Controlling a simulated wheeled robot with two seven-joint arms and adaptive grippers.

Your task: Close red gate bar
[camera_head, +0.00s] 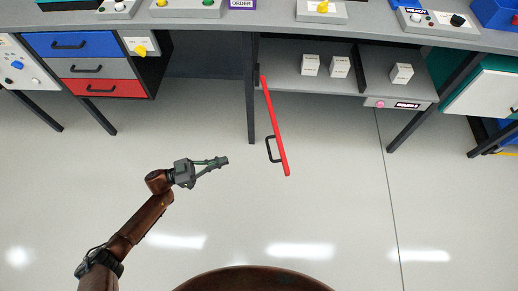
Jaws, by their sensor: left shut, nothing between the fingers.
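The red gate bar (275,127) is hinged near the dark table leg at its upper end. It swings out from the shelf toward me, over the floor, so the front of the shelf is open. A black handle (270,149) sits on the bar's left side near its free end. My left gripper (225,160) is shut and empty, to the left of the handle and apart from it. My right gripper is not in view.
A shelf (290,82) behind the bar holds several white boxes (340,67). A drawer unit (95,66) with blue, grey and red fronts stands at the left. The workbench (380,30) runs along the top. The floor around the bar is clear.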

